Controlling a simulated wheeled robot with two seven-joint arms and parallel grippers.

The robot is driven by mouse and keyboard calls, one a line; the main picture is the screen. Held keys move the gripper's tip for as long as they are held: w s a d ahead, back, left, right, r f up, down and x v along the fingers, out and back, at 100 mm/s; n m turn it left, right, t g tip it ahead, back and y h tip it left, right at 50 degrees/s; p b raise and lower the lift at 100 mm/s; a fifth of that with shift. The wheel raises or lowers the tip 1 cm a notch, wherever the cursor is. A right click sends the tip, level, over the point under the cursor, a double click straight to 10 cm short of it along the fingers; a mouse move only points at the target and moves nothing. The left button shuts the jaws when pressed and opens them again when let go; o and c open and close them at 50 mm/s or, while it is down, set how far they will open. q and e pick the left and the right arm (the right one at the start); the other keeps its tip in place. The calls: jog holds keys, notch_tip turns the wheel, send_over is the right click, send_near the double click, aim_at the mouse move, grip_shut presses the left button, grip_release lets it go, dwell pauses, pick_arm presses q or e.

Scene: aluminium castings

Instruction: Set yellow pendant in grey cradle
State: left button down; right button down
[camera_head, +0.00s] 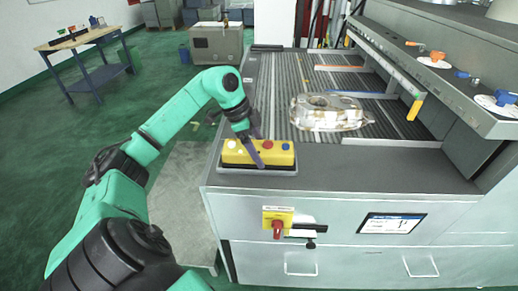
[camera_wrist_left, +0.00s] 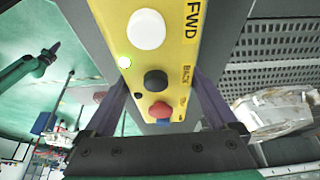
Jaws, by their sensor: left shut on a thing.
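The yellow pendant (camera_head: 234,155) lies lengthwise at the front left of the workbench top, over the grey cradle (camera_head: 285,171). Its buttons face up; the left wrist view shows the pendant (camera_wrist_left: 118,30) close up, with white, black, red and blue buttons, a lit green lamp and the words FWD and BACK. My left gripper (camera_head: 256,152) comes down from above and is shut on the pendant, one finger across its front side. In the head view the pendant appears to sit in or just above the cradle; I cannot tell whether it is fully seated. My right gripper is not in view.
A metal casting (camera_head: 328,112) lies on the ribbed bed to the right of the gripper. A grey shelf (camera_head: 440,85) with an orange-handled tool overhangs the right side. A yellow-and-red switch (camera_head: 278,222) is on the front panel. A blue-legged table (camera_head: 84,41) stands far left.

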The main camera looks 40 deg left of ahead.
pick_arm(q)
jog(key=shift+a+f, duration=0.1)
jog(key=shift+a, duration=0.05)
grip_release()
jog(key=shift+s, duration=0.1)
jog(key=shift+r, duration=0.2)
jog(key=v, duration=1.2)
